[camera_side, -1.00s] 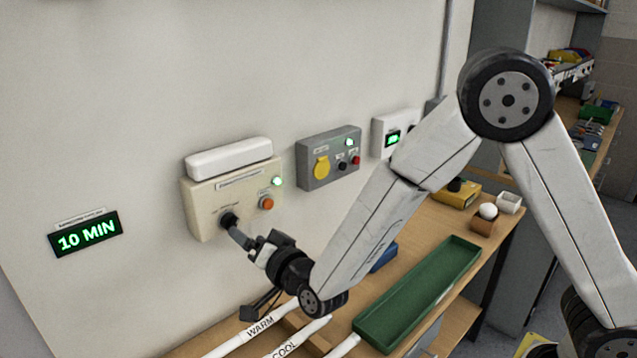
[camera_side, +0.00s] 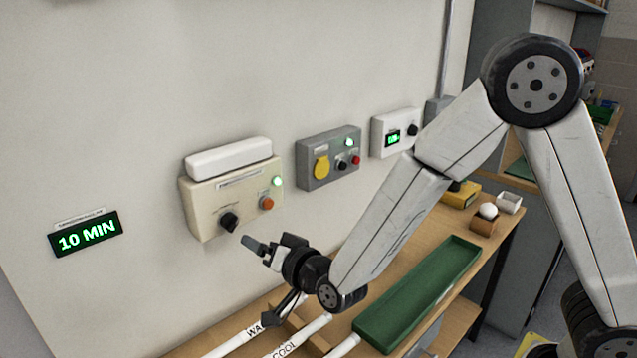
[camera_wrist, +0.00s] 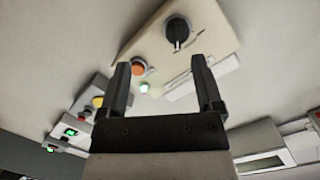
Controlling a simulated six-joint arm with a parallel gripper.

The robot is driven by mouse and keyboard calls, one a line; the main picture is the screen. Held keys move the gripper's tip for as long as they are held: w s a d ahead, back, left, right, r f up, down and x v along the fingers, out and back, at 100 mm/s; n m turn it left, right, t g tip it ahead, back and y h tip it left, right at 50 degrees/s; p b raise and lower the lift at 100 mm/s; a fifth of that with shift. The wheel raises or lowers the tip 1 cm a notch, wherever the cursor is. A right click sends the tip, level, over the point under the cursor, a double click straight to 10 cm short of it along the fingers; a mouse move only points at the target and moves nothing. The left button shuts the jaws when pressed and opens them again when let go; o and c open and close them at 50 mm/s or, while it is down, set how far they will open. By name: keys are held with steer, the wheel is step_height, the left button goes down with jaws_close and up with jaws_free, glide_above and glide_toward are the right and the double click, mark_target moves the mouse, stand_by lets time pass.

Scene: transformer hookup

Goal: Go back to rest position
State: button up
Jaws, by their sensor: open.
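My gripper (camera_side: 254,246) is in front of the cream wall box (camera_side: 205,205), a little below and to the right of its black knob (camera_side: 229,221). It is clear of the knob, open and empty. In the wrist view the two fingers of my gripper (camera_wrist: 163,85) stand apart with nothing between their tips. The black knob (camera_wrist: 177,33) shows beyond the fingertips in that view, with the orange button (camera_wrist: 138,67) and lit green lamp (camera_wrist: 144,88) on the same box.
A grey box (camera_side: 310,172) with a yellow cover and a white box (camera_side: 381,141) are on the wall to the right. A display (camera_side: 86,234) reads 10 MIN. Below are a green tray (camera_side: 430,283) and white tubes (camera_side: 300,335) labelled WARM and COOL. Open air surrounds my gripper.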

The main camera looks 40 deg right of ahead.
steer(key=s+d+f+n+g, duration=0.3)
steer(key=s+d+g, duration=0.4)
steer(key=s+d, duration=0.1)
steer(key=s+d+f+n+g, duration=0.4)
steer(key=s+d+g, duration=0.3)
steer(key=s, duration=0.4)
steer(key=shift+d+h, duration=0.3)
steer(key=shift+d, duration=0.05)
